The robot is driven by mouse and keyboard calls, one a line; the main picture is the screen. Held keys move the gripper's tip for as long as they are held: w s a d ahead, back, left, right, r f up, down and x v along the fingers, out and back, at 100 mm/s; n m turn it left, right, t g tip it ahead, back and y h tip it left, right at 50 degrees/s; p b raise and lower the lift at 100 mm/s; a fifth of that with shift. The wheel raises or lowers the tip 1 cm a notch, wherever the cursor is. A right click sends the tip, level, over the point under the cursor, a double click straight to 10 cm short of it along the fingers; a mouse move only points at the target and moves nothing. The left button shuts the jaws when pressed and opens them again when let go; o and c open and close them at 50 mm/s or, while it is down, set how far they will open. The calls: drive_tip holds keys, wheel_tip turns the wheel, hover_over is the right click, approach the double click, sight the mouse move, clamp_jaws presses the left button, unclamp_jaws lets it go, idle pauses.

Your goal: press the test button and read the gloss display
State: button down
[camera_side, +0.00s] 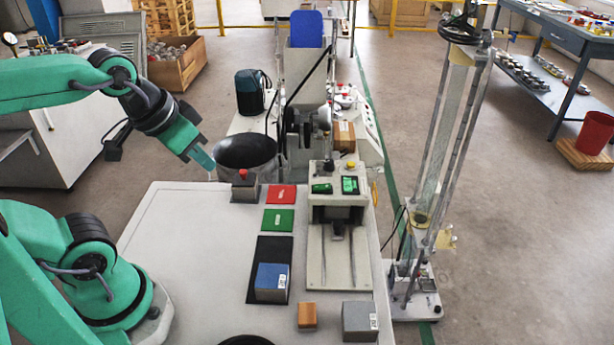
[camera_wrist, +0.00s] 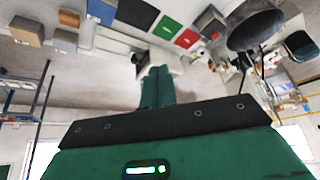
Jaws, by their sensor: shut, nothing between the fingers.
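A small grey box with a red button on top (camera_side: 243,178) stands at the far edge of the white table. The gloss meter (camera_side: 337,215), a pale device with a green-lit display (camera_side: 350,185) and a second green panel beside it, stands to the right. The display figures are too small to read. My gripper (camera_side: 208,166) points down, left of the button box and a little higher, apart from it. Its fingers are shut and empty, as the wrist view (camera_wrist: 157,84) also shows.
A red tile (camera_side: 281,194) and a green tile (camera_side: 278,220) lie between button box and meter. A blue block (camera_side: 271,282) lies on a black mat (camera_side: 275,245). Orange (camera_side: 307,316) and grey (camera_side: 359,321) blocks stand in front. The table's left half is clear.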

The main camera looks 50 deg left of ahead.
drive_tip(key=shift+w, duration=0.15)
drive_tip(key=n+t, duration=0.4)
drive_tip(key=n, duration=0.4)
hover_over(351, 165)
wheel_tip(351, 165, down, 4)
drive_tip(key=shift+s+a+r+h, duration=0.15)
drive_tip(key=shift+s+h, duration=0.15)
drive_tip(key=shift+s, duration=0.05)
drive_tip(key=shift+f, duration=4.4)
